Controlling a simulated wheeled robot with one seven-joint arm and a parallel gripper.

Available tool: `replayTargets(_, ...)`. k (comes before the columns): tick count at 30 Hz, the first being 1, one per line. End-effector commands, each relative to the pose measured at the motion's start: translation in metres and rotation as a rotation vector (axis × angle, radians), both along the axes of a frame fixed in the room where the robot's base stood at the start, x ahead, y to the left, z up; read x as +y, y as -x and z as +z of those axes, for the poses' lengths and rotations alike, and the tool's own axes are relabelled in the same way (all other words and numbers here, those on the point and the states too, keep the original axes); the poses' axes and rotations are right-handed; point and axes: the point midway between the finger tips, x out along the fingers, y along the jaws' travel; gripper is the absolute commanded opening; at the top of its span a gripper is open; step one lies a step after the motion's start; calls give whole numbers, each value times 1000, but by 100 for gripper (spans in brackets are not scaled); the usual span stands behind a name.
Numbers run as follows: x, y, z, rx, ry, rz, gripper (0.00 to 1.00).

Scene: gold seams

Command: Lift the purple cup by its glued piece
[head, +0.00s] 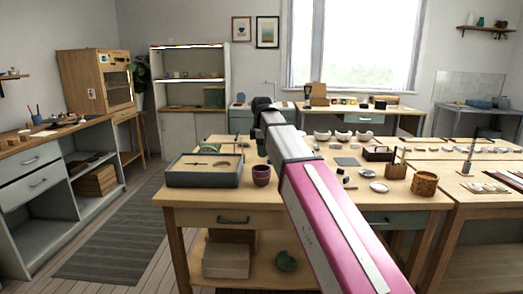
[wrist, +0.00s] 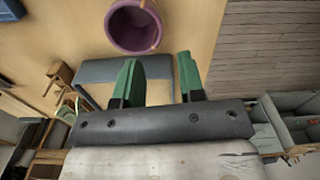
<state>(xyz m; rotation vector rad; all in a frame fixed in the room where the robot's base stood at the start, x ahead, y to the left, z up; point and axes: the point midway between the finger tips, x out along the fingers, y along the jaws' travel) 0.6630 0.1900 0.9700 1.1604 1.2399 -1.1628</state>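The purple cup (head: 261,175) stands upright on the front wooden table, just right of a grey sand tray (head: 204,180). In the wrist view the cup (wrist: 112,22) shows at the top, cut by the frame edge, with its mouth towards the camera. A thin tan-gold line (wrist: 155,36) shows at the right of its rim; I cannot tell the glued piece's exact outline. My gripper (wrist: 157,62) has two green fingers spread apart with nothing between them. The cup is apart from the fingers, beyond their tips in the picture. In the head view my pink arm hides part of the table.
The tray (wrist: 86,70) lies behind the fingers in the wrist view. White bowls (head: 343,136) stand farther back. Some bare tabletop shows around the cup.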

Motion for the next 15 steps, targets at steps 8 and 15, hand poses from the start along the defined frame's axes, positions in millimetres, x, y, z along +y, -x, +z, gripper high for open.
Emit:
replayTargets(8,0,1,-19,0,0,-1,36)
replayTargets(15,1,0,-35,-1,0,-1,36)
